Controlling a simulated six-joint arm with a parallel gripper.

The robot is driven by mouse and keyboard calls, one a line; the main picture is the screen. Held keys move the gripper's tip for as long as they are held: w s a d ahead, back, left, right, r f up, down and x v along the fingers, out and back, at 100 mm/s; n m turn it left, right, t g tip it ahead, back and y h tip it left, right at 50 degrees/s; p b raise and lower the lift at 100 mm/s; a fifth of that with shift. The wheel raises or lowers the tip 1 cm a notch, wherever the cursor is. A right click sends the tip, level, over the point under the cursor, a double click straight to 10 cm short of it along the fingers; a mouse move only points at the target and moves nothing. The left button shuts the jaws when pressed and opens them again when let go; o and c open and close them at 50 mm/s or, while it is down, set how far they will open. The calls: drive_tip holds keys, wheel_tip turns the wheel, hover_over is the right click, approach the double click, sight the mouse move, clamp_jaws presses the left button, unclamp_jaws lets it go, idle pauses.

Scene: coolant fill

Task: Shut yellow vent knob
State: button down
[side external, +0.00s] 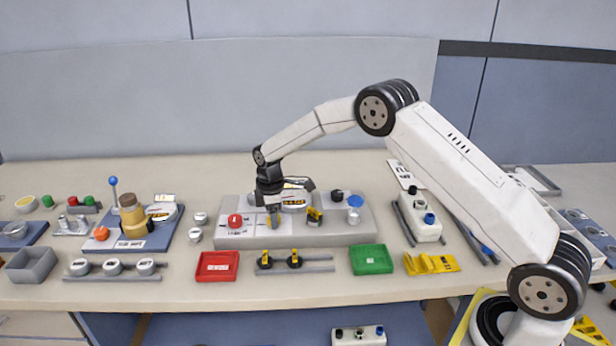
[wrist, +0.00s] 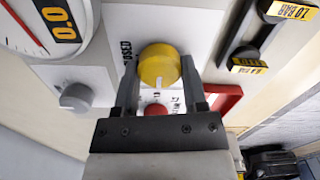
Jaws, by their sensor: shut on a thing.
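The yellow vent knob (wrist: 158,65) sits on a white label plate in the wrist view. Its white mark points toward the bottom of that picture. A label that seems to read CLOSED (wrist: 127,53) is on the plate to the knob's left. My gripper (wrist: 155,78) has one finger on each side of the knob and is shut on it. In the side external view my gripper (side external: 271,213) reaches down to the grey panel (side external: 345,237), and the knob is mostly hidden by the fingers.
A red button (side external: 235,220) is on the panel left of my gripper. A gauge (wrist: 30,22) and a grey knob (wrist: 75,96) are close by. A yellow-and-black part (side external: 314,215) and a blue-topped part (side external: 355,208) stand to the right. Red (side external: 200,274) and green (side external: 388,268) trays lie in front.

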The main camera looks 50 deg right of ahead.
drive_tip(key=m, duration=0.9)
drive_tip(key=shift+d, duration=0.1)
drive_tip(key=m, duration=0.4)
drive_tip(key=shift+d+m, duration=0.1)
drive_tip(key=shift+m, duration=2.1)
drive_tip(key=shift+c, duration=0.7)
unclamp_jaws()
